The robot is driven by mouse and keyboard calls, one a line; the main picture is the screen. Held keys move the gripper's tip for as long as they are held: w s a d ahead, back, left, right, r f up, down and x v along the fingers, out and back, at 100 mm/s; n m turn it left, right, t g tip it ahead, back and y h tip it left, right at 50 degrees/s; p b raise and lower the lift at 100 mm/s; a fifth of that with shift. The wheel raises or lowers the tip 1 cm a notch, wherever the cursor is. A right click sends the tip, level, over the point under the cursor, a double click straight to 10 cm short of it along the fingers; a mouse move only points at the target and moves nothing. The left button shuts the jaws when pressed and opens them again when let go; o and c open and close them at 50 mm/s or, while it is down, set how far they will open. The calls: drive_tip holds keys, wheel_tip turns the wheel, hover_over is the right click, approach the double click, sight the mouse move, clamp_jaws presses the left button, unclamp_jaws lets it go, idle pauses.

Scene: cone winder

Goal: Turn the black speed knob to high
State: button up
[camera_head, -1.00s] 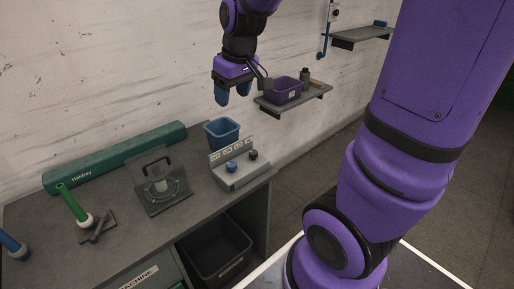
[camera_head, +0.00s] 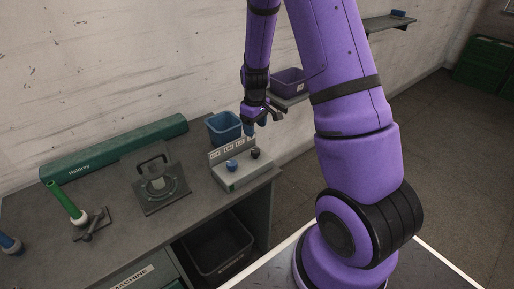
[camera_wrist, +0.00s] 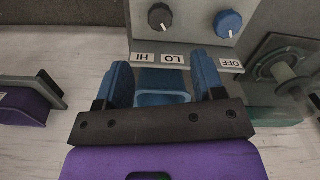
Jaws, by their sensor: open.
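The black speed knob (camera_head: 255,153) is on the right part of the grey control box (camera_head: 243,179), with a blue knob (camera_head: 231,165) to its left. In the wrist view the black knob (camera_wrist: 160,17) is at the top, beyond my fingertips, with a white mark toward the label plate. The plate reads HI (camera_wrist: 148,58), LO and OFF, upside down there. My gripper (camera_wrist: 162,76) is open and empty. In the head view my gripper (camera_head: 256,128) is above and behind the black knob, apart from it.
A blue bin (camera_head: 223,128) stands just behind the control box, close to my gripper. A purple bin (camera_head: 289,82) is on a wall shelf behind my arm. A dark hinged fixture (camera_head: 160,187) and a green-handled lever (camera_head: 66,202) are to the left.

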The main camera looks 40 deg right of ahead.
sight(255, 150)
wheel_tip(255, 150, down, 11)
drive_tip(key=shift+r, duration=0.2)
idle(0.3)
drive_tip(key=shift+c, duration=0.4)
drive_tip(key=c, duration=0.9)
drive_tip(key=shift+o, duration=0.2)
drive_tip(key=shift+m, duration=0.3)
drive_tip(key=m, duration=1.3)
drive_tip(key=shift+m, duration=0.3)
